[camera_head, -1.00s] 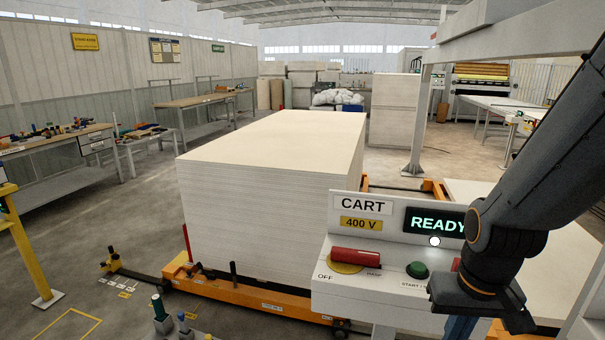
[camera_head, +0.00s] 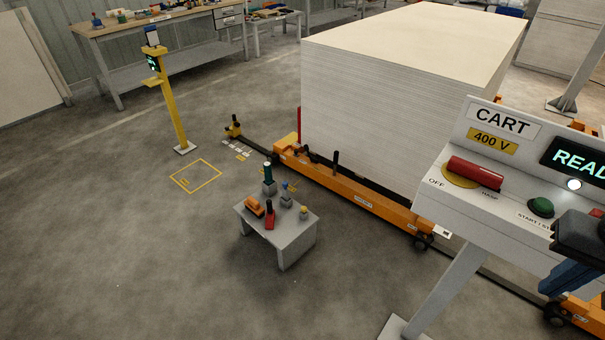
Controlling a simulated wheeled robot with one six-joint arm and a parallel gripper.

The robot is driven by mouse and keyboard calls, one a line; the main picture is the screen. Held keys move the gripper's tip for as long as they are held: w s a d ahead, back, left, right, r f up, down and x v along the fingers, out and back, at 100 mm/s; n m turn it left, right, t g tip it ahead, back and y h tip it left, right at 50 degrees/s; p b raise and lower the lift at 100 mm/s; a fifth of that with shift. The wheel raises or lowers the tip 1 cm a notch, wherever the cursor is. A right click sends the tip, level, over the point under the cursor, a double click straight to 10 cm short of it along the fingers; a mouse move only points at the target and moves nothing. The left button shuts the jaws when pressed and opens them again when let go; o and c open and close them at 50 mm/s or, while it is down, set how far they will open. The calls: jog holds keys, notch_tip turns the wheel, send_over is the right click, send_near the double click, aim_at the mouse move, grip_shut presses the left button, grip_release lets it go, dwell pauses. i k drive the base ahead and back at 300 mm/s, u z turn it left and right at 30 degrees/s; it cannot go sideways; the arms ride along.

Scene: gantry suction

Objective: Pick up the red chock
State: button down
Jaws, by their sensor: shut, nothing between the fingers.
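A small grey stand (camera_head: 281,238) stands on the floor left of the cart panel. On its top is a red piece with a dark upright handle (camera_head: 270,216), which looks like the red chock. It stands near the front edge, close beside an orange block (camera_head: 255,207). My gripper (camera_head: 580,245) shows only in part at the right edge, in front of the cart panel. It is shut and empty, far to the right of the stand. Its fingertips are hard to make out.
The cart panel (camera_head: 500,150) has a red handle (camera_head: 475,173) and a green button (camera_head: 541,207). Behind the stand is an orange cart (camera_head: 385,208) under a tall sheet stack (camera_head: 390,120). A yellow post (camera_head: 173,110) stands at left. The floor left of the stand is clear.

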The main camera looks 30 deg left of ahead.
aim_at(270, 218)
jog(key=u, duration=2.2)
jog(key=i, duration=0.85)
jog(key=u, duration=0.15)
